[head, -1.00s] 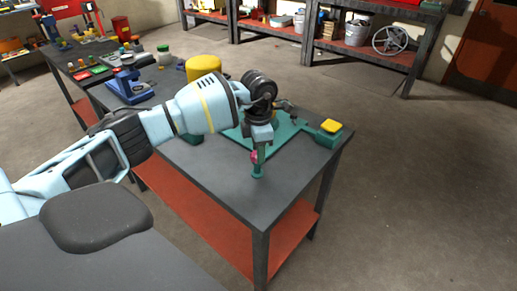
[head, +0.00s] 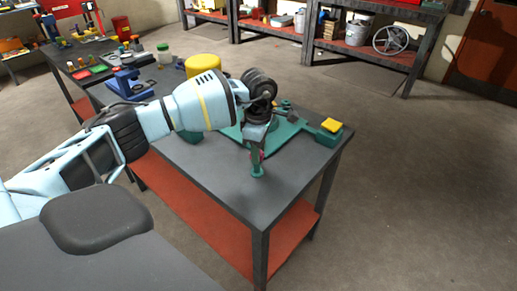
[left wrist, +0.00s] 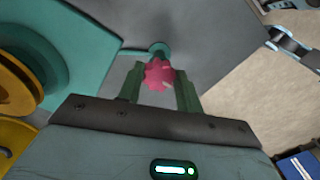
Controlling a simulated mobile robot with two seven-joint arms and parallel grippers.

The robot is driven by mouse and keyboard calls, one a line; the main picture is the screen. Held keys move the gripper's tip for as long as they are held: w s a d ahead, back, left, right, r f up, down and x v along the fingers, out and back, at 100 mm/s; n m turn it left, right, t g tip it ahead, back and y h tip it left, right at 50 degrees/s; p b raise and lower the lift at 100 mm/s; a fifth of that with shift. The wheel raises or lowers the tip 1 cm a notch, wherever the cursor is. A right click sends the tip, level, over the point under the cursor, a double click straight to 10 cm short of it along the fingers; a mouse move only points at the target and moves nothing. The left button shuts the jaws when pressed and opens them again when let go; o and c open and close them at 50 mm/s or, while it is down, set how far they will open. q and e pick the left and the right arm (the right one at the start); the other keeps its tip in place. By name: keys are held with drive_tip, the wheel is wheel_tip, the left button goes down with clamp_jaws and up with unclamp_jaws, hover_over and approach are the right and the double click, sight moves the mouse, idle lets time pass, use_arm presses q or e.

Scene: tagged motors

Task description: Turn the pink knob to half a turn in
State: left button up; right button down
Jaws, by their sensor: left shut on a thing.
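The pink knob (left wrist: 158,75) has a scalloped rim and sits between the two green fingers of my left gripper (left wrist: 160,88) in the left wrist view. The gripper is shut on it. In the head view my left gripper (head: 257,157) points down over the knob, and only a sliver of pink shows beside the fingers. The knob is on a small green post (head: 257,171) standing near the front edge of the table. The knob's turn angle cannot be read. My right gripper is not in view.
A green base plate (head: 287,136) lies behind the post, with a yellow-topped green block (head: 331,126) at its right end. A yellow drum (head: 203,66) stands behind my arm. The grey tabletop (head: 220,182) left of the post is clear.

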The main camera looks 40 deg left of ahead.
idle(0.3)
use_arm(q)
drive_tip(key=o, duration=1)
drive_tip(key=shift+r, duration=3.9)
